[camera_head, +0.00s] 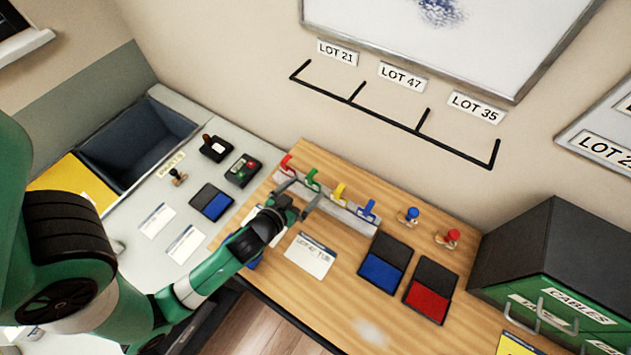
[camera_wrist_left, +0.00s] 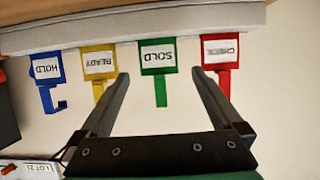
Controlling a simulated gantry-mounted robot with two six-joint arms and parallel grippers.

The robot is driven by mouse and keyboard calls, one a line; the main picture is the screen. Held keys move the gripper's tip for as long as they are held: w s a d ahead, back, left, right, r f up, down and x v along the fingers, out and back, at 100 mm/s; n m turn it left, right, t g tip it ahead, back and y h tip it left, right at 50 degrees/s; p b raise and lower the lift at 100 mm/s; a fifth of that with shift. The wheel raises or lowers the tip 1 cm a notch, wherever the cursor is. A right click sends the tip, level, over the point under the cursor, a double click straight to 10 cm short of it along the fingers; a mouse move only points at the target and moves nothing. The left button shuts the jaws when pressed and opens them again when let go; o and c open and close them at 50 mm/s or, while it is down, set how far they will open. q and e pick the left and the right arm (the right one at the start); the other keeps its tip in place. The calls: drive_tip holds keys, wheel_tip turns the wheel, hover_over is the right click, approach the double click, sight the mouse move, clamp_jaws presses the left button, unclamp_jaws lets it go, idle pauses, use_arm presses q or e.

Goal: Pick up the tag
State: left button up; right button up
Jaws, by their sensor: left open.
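Four colours of tag hang on a grey rack (camera_head: 345,213): red (camera_head: 287,166), green (camera_head: 312,180), yellow (camera_head: 339,193) and blue (camera_head: 368,210). In the left wrist view the lettering is upside down: the blue tag reads HOLD (camera_wrist_left: 46,68), the yellow READY (camera_wrist_left: 100,62), the green SOLD (camera_wrist_left: 158,58) and the red CHECK (camera_wrist_left: 221,50). My left gripper (camera_head: 299,190) is open and empty in front of the rack. Its fingers (camera_wrist_left: 160,75) stand either side of the green tag's hanging stem, apart from it. My right gripper is out of view.
A white card (camera_head: 310,256), a blue pad (camera_head: 382,272) and a red pad (camera_head: 428,300) lie on the wooden desk. Blue (camera_head: 409,216) and red (camera_head: 448,238) stamps stand behind them. A green-fronted cabinet (camera_head: 545,290) stands right. A dark bin (camera_head: 135,140) is left.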

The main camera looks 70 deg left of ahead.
use_arm(q)
drive_tip(key=x, duration=0.8)
drive_tip(key=shift+d+b, duration=0.1)
drive_tip(key=shift+b, duration=0.2)
drive_tip(key=shift+s, duration=0.1)
drive_tip(key=c, duration=1.4)
drive_tip(key=shift+r, duration=0.55)
wheel_tip(320, 180, up, 3)
drive_tip(key=shift+f+p, duration=0.2)
drive_tip(key=shift+p, duration=0.65)
drive_tip(key=r+v, duration=0.1)
drive_tip(key=v, duration=0.4)
drive_tip(key=r+v, duration=0.1)
drive_tip(key=v, duration=0.5)
drive_tip(key=w+p+v, duration=0.1)
drive_tip(key=v, duration=0.4)
drive_tip(key=shift+s+r, duration=0.2)
drive_tip(key=shift+r, duration=0.3)
